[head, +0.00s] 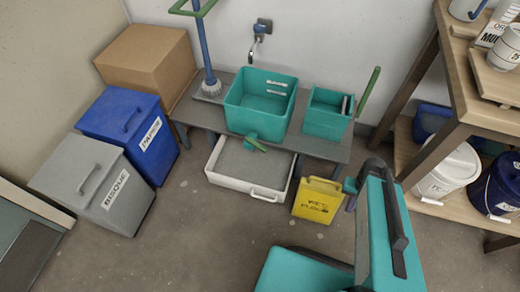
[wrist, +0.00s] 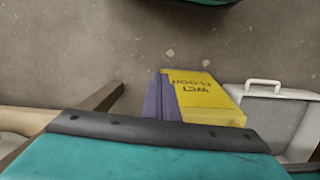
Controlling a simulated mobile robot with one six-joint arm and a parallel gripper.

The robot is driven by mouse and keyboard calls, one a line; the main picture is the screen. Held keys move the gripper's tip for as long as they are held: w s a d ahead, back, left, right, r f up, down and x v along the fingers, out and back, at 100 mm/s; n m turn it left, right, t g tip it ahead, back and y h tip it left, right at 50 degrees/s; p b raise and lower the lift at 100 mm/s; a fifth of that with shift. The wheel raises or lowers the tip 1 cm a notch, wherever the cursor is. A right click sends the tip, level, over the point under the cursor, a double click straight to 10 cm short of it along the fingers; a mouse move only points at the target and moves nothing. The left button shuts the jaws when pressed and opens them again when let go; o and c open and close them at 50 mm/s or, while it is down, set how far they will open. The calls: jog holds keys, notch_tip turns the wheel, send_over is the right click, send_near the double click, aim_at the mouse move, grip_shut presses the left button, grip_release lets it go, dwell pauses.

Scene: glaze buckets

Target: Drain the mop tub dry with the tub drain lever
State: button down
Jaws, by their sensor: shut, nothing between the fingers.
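The teal mop tub (head: 243,117) stands on a low grey bench against the wall. Its drain lever (head: 257,145) is a short green handle on a teal valve at the tub's front, slanting down to the right. I cannot tell whether water is inside the tub. A white tray (head: 222,181) with a grey inside sits on the floor below the valve; it also shows in the wrist view (wrist: 293,92). My gripper (head: 351,204) is right of the lever, apart from it, beside the yellow sign. Its purple fingers (wrist: 160,80) are shut and empty.
A yellow wet-floor sign (head: 317,200) stands right of the tray. A smaller teal bucket (head: 323,122) with a green handle is right of the tub. A mop (head: 205,60) stands left. Blue (head: 120,118) and grey (head: 92,180) bins line the left; shelving (head: 450,110) is right.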

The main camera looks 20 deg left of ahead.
jog(key=s+f+g, duration=0.2)
jog(key=s+f, duration=0.7)
jog(key=s, duration=0.6)
jog(key=shift+d+f+g, duration=0.3)
jog(key=shift+f+g, duration=0.1)
jog(key=shift+s, duration=0.1)
